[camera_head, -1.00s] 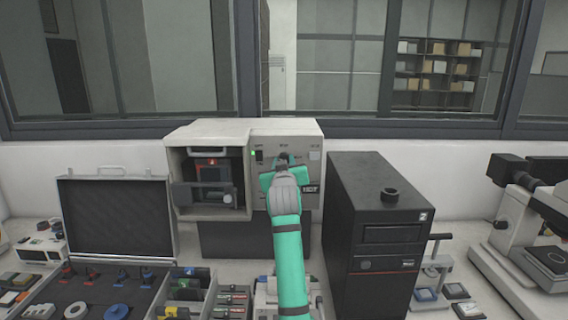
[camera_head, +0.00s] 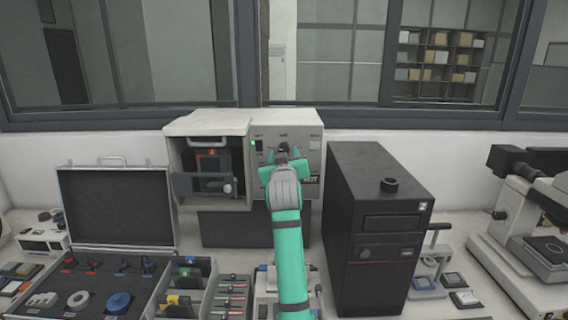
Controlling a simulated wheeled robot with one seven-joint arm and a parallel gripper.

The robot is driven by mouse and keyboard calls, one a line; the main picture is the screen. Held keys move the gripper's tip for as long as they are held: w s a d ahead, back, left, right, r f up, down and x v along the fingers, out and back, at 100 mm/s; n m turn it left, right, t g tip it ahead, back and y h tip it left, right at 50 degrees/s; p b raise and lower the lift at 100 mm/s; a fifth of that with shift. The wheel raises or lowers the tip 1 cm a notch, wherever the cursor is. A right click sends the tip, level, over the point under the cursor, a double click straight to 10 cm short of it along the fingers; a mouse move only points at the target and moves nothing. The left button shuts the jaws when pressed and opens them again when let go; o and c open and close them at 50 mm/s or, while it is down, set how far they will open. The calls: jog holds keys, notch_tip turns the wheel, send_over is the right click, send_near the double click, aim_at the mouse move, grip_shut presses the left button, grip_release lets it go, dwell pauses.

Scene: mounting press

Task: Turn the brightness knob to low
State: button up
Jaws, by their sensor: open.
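The mounting press (camera_head: 214,127) is a beige box at the back middle, with a dark chamber on its left and a control panel (camera_head: 312,134) on its right. A dark knob (camera_head: 283,147) shows on the panel, just beyond my gripper (camera_head: 282,155). My teal arm reaches up to the panel, and my gripper is open with its fingertips at the knob. The gripper hides the lower part of the panel. I cannot tell whether the fingers touch the knob, nor read which knob it is or its setting.
A black computer tower (camera_head: 376,230) stands close on the right of my arm. An open case (camera_head: 117,212) lies at left, beside trays (camera_head: 204,285) of small parts. A microscope (camera_head: 520,215) stands at far right. A window is behind the bench.

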jog(key=s, duration=0.8)
jog(key=shift+s, duration=0.4)
jog(key=shift+f, duration=0.1)
